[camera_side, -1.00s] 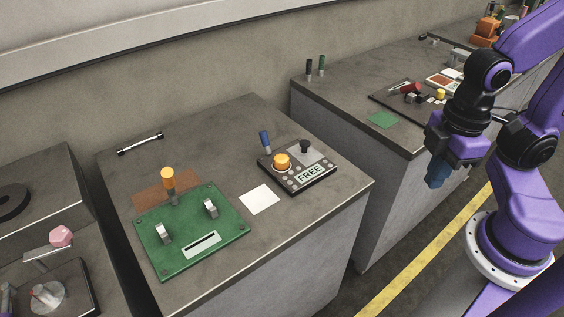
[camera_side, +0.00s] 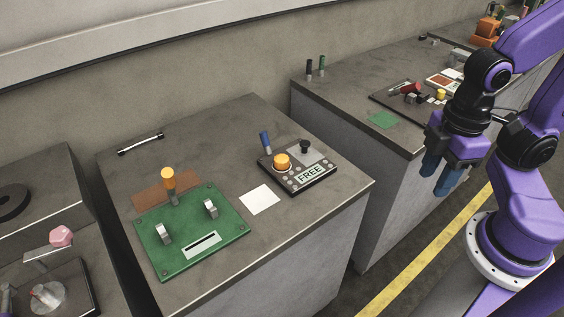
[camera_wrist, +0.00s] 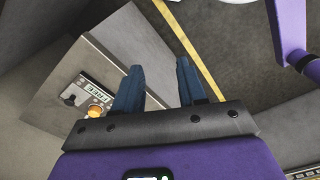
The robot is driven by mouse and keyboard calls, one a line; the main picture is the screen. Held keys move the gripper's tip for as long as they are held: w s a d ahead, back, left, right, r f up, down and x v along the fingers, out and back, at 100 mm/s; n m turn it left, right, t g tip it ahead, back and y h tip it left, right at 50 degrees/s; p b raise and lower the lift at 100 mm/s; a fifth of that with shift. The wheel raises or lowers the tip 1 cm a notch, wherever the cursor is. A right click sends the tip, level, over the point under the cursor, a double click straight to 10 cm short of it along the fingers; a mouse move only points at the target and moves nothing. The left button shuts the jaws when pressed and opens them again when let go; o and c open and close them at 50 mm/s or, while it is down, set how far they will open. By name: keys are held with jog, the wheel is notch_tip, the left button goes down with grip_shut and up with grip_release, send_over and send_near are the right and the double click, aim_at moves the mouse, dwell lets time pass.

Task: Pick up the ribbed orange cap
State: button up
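A round orange cap (camera_side: 282,160) sits on the dark fixture box (camera_side: 318,186) marked FREE, on the middle bench. Its ribs are too small to make out. In the wrist view, the orange cap (camera_wrist: 95,111) shows left of the fingers, partly cut off by my gripper body. My gripper (camera_side: 436,180) hangs in the air right of the middle bench, well away from the cap. Its blue fingers are apart with nothing between them, and the wrist view also shows this open gap (camera_wrist: 157,82).
A green board (camera_side: 195,232) with metal clips and an upright orange-topped piece (camera_side: 168,180) lies left of the fixture. A blue peg (camera_side: 265,141) and a black knob (camera_side: 305,147) stand near the cap. A white sheet (camera_side: 260,198) lies flat between board and fixture.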

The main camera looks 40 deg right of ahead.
jog(key=o, duration=0.5)
jog(key=shift+c, duration=0.2)
jog(key=n+t+h, duration=0.7)
jog(key=n+t, duration=0.5)
jog(key=n, duration=0.6)
send_near(282, 160)
jog(key=x, duration=0.5)
jog(key=shift+w+d+r, duration=0.1)
jog(key=shift+w, duration=0.35)
jog(key=shift+f+x, duration=0.1)
jog(key=shift+x, duration=1.25)
jog(key=shift+f+x, duration=0.15)
jog(key=shift+x, duration=1.2)
